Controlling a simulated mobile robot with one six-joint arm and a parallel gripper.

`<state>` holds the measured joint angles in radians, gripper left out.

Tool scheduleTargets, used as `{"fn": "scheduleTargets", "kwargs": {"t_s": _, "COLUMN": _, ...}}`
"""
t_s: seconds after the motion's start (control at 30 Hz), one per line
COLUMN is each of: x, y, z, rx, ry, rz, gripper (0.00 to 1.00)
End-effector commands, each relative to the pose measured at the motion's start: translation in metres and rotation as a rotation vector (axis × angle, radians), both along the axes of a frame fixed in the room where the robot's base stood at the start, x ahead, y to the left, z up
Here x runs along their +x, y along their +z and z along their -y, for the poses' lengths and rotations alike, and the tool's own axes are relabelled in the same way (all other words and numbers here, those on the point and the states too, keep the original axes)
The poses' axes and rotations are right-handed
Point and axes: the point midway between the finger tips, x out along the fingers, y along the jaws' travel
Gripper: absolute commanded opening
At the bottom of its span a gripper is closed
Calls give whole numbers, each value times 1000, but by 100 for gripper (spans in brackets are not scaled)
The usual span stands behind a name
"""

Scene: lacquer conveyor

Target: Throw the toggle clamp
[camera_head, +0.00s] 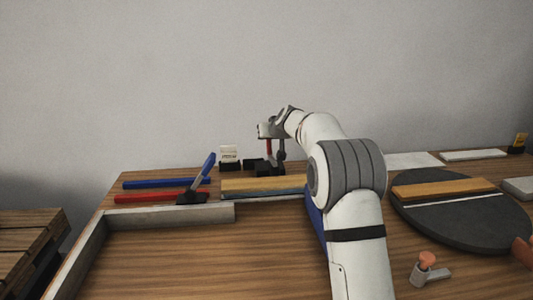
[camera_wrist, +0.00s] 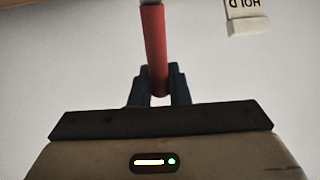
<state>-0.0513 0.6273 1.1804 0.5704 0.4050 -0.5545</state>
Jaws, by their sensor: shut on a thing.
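The toggle clamp (camera_head: 264,167) stands at the back of the wooden bench, with a dark base and a red handle (camera_head: 268,147). The handle looks roughly upright in the head view. My gripper (camera_head: 270,138) is above the clamp, at the top of the handle. In the wrist view my gripper (camera_wrist: 158,82) is shut on the red handle (camera_wrist: 154,40), which sits between the two dark fingers. A grey rod end shows beyond the handle. The clamp's base and jaw are out of the wrist view, and small in the head view.
A white sign (camera_head: 229,152) stands left of the clamp. A wooden bar (camera_head: 262,184) lies in front of it. A blue-handled lever (camera_head: 209,165), a blue bar (camera_head: 166,183) and a red bar (camera_head: 155,198) are at left. A dark round turntable (camera_head: 460,225) is at right.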

Motion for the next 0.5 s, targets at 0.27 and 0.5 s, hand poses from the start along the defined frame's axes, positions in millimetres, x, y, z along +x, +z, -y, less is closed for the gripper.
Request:
{"fn": "scheduleTargets", "kwargs": {"t_s": 0.27, "x": -9, "y": -9, "z": -1, "rx": 9, "ry": 2, "rz": 108, "gripper": 0}}
{"fn": "scheduleTargets", "kwargs": {"t_s": 0.5, "x": -16, "y": -6, "z": 0, "rx": 14, "ry": 2, "rz": 187, "gripper": 0}}
